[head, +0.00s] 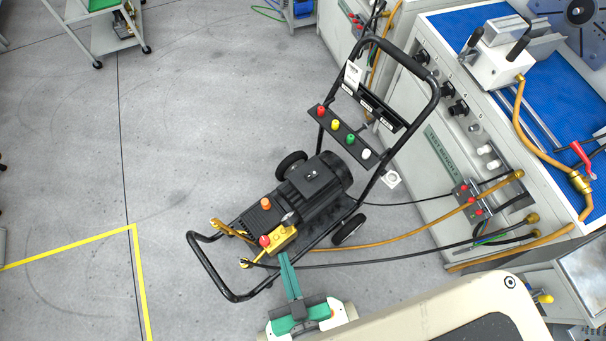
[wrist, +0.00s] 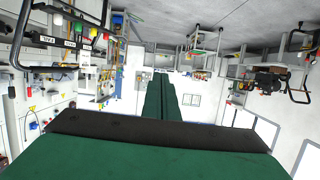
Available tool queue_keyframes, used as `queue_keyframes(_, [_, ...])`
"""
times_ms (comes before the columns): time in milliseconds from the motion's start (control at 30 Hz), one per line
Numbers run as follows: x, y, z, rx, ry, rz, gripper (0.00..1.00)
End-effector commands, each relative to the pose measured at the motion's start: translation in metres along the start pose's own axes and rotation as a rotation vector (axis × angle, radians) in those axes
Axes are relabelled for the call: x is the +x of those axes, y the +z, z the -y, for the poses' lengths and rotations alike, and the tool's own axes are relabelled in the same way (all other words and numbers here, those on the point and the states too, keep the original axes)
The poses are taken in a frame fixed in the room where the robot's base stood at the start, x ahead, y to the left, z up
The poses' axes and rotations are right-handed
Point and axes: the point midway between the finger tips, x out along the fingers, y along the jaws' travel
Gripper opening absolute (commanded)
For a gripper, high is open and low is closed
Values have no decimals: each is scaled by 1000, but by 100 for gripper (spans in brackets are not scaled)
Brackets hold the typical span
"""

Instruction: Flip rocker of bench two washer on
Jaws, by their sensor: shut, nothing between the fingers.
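A pressure washer with a black tubular frame and a black motor (head: 310,185) stands on the floor beside a bench whose green label seems to read "TEST BENCH 2" (head: 437,150). A small dark box with pale marks (head: 312,174) sits on the motor; I cannot tell whether it holds the rocker or its state. My gripper (head: 284,258), with green fingers, is shut and empty. It reaches from the bottom of the head view to beside the washer's yellow pump (head: 282,238); contact is unclear. The shut fingers (wrist: 166,88) also show in the wrist view.
A panel with red, yellow, green and white nozzles (head: 344,137) crosses the washer's tall handle (head: 435,85). Hoses (head: 400,236) run from the washer to the bench. The floor to the left (head: 60,170) is clear. The wrist view appears upside down.

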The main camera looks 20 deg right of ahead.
Motion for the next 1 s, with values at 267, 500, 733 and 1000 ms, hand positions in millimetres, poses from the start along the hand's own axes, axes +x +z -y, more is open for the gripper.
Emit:
queue_keyframes(267, [88,94,-15,58,32,202,0])
queue_keyframes(500, [168,148,-45,130,176,353,0])
queue_keyframes(733, [242,167,-76,226,389,438,0])
queue_keyframes(1000, [314,146,-101,373,696,449,0])
